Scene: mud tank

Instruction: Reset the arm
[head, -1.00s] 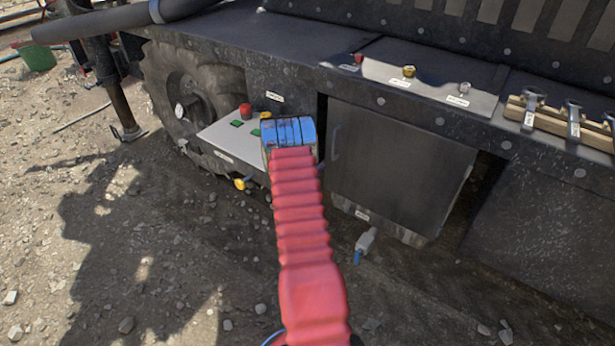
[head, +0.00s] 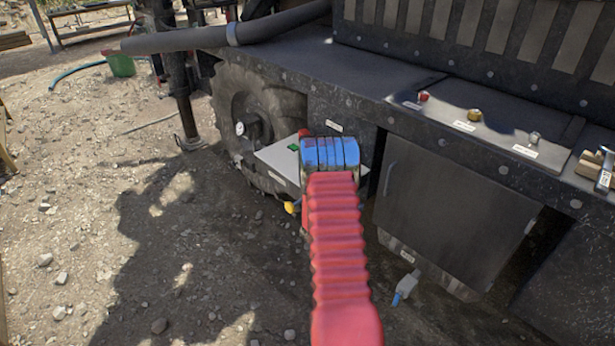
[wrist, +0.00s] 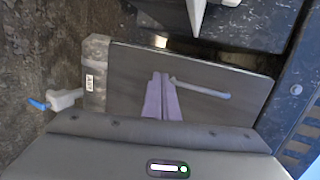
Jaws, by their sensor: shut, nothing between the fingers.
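My arm, in a ribbed red sleeve, reaches up the middle of the head view. It ends in a blue block in front of the grey button panel (head: 282,158) and hides part of it. My gripper's fingers are hidden there. In the wrist view my gripper (wrist: 161,76) shows as two purple fingers, shut together and empty. They appear in front of the dark cabinet door (wrist: 225,88), beside its bar handle (wrist: 200,90). I cannot tell whether they touch the door. The same cabinet door (head: 450,205) is closed in the head view, right of my arm.
A white tap with a blue end (head: 405,288) sticks out low under the cabinet, also in the wrist view (wrist: 62,99). A wheel (head: 250,105) stands behind the panel. Red, yellow and grey knobs (head: 474,115) sit on the ledge. Open gravel lies left.

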